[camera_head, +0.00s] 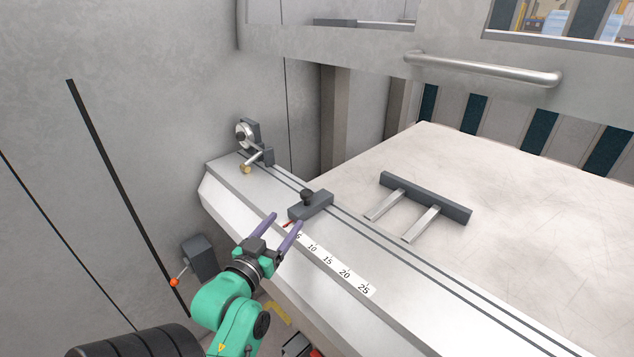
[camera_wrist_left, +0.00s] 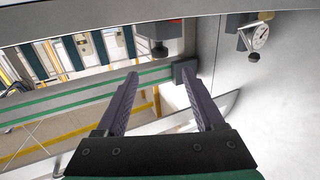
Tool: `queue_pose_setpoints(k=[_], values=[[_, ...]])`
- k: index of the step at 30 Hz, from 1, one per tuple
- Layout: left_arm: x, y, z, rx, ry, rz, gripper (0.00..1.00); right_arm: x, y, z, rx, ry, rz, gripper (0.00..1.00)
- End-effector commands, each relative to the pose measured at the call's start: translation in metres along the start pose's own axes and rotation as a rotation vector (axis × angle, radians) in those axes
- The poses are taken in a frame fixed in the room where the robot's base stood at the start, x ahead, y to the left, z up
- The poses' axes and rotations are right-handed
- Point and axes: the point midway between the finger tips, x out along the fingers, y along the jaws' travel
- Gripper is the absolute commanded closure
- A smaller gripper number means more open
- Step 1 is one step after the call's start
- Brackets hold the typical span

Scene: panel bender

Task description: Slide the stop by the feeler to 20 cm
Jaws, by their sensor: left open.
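The stop (camera_head: 312,207) is a dark grey block with a black knob on top, sitting across the slotted ledge. Its red pointer (camera_head: 289,223) is at the low end of the white scale (camera_head: 329,262), just left of the 5 mark, whose label is partly covered. The 20 mark (camera_head: 345,273) lies further down to the right. The round dial device (camera_head: 245,133) with a brass-tipped rod stands at the ledge's far left end; it also shows in the left wrist view (camera_wrist_left: 260,37). My left gripper (camera_head: 285,220) is open and empty, just in front of the stop. My right gripper is not in view.
A dark bar with two light arms (camera_head: 425,197) lies on the wide pale table (camera_head: 520,220). A grey box with an orange-knobbed lever (camera_head: 198,258) is left of my left arm. A steel handle (camera_head: 485,70) crosses the machine front above. The ledge right of the stop is clear.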

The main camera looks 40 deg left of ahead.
Motion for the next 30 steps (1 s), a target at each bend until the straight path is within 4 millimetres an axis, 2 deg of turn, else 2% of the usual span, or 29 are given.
queue_pose_setpoints(k=[2,7,8,10,14,18,22,30], values=[[0.006,0.0,0.003,-0.001,0.004,-0.001,0.3,0.006,-0.001,0.005,0.0,-0.007,-0.001,0.5],[0.031,0.0,0.004,-0.004,0.008,-0.001,0.3,0.022,-0.003,0.04,0.0,-0.06,-0.004,0.5],[0.04,0.0,-0.003,-0.004,0.004,0.0,0.3,0.01,-0.003,0.043,0.0,-0.068,-0.005,0.5],[0.059,0.0,-0.005,-0.003,0.004,0.0,0.3,0.002,-0.003,0.048,-0.001,-0.077,-0.004,0.5],[0.095,0.0,-0.005,-0.003,0.002,0.0,0.3,-0.007,0.0,0.04,-0.002,-0.066,0.0,0.5],[0.126,0.0,-0.002,-0.003,0.0,0.0,0.3,-0.011,0.003,0.019,-0.002,-0.032,0.004,0.5],[0.141,0.0,0.0,-0.002,-0.001,0.0,0.3,-0.013,0.004,0.017,-0.002,-0.028,0.004,0.5],[0.144,0.0,0.001,-0.001,-0.002,0.0,0.3,-0.013,0.002,0.025,-0.001,-0.042,0.002,0.5]])
